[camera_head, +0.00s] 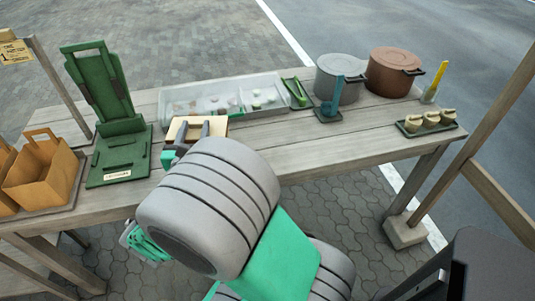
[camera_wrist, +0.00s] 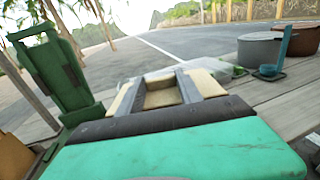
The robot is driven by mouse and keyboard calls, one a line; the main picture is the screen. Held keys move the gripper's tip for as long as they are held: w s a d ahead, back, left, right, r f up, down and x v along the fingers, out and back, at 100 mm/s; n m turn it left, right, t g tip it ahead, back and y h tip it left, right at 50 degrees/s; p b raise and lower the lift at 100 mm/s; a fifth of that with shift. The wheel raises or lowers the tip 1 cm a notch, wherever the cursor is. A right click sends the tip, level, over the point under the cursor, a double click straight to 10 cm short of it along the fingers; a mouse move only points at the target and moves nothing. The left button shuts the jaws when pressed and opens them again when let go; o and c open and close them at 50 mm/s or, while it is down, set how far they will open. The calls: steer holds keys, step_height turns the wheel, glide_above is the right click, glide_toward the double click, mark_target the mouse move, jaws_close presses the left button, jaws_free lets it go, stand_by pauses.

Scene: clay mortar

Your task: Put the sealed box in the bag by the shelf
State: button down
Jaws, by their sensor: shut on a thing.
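A cream and tan box (camera_head: 176,126) is at the front of the table's middle. It also shows close up in the wrist view (camera_wrist: 208,82). My gripper (camera_head: 194,130) is shut on it, with dark fingers across the box; they also show in the wrist view (camera_wrist: 162,88). My arm hides part of the box, and I cannot tell whether it touches the table. An open brown paper bag (camera_head: 42,176) with a handle stands at the left end, with another bag (camera_head: 6,190) partly cut off beside it. A green upright stand (camera_head: 118,153) is just right of the bags.
A clear tray (camera_head: 170,100) with small items lies behind the box. A green item (camera_head: 297,92), a grey pot (camera_head: 340,72), a blue ladle on a rest (camera_head: 330,112), a brown pot (camera_head: 389,75) and a green tray of small pouches (camera_head: 408,131) stand to the right. A wooden post (camera_head: 58,80) rises behind the bags.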

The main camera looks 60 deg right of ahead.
steer(key=s+d+f+m+g+h+b, duration=0.1)
steer(key=s+d+m+g+b, duration=0.15)
steer(key=s+d+g, duration=0.5)
steer(key=s+d+m+g+h+b, duration=0.15)
steer(key=s+d+m, duration=0.25)
steer(key=s, duration=0.7)
steer(key=d+f+b, duration=0.1)
steer(key=d+f, duration=0.3)
steer(key=w+d+f+b, duration=0.1)
steer(key=d+f+b, duration=0.1)
steer(key=d+f, duration=0.2)
steer(key=d+f+b, duration=0.1)
steer(key=d+f, duration=0.3)
steer(key=d, duration=0.1)
steer(key=shift+w+d+f, duration=0.1)
steer(key=shift+w+f, duration=0.05)
steer(key=shift+w, duration=0.1)
steer(key=shift+f, duration=0.2)
steer(key=shift+b, duration=0.3)
steer(key=shift+f, duration=0.2)
steer(key=c, duration=0.8)
jaws_free()
steer(key=shift+r, duration=0.1)
